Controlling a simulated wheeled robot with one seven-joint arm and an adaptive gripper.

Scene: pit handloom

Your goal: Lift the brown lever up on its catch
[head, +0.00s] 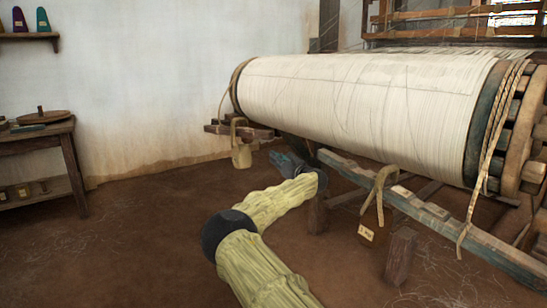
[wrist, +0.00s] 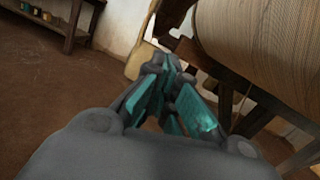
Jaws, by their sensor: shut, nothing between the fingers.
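A brown wooden lever (head: 240,131) juts out below the left end of the big warp beam; I take it to be the brown lever. A tan strap with a tag (head: 241,156) hangs from it. My gripper (head: 283,160) is to the right of the tag in the head view, with its fingers partly hidden by my wrist. In the wrist view my gripper (wrist: 166,70) is shut and empty, with teal finger pads. A tan hanging piece (wrist: 139,60) shows just left of the fingertips, with brown wood behind them. I cannot tell whether the fingers touch anything.
The cream warp beam (head: 350,95) spans above and right of my gripper. A long grey-blue bar (head: 440,215) slopes below it, with a tan strap and tag (head: 366,233). A wooden post (head: 400,256) stands in front. A side table (head: 38,140) is at left; floor between is clear.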

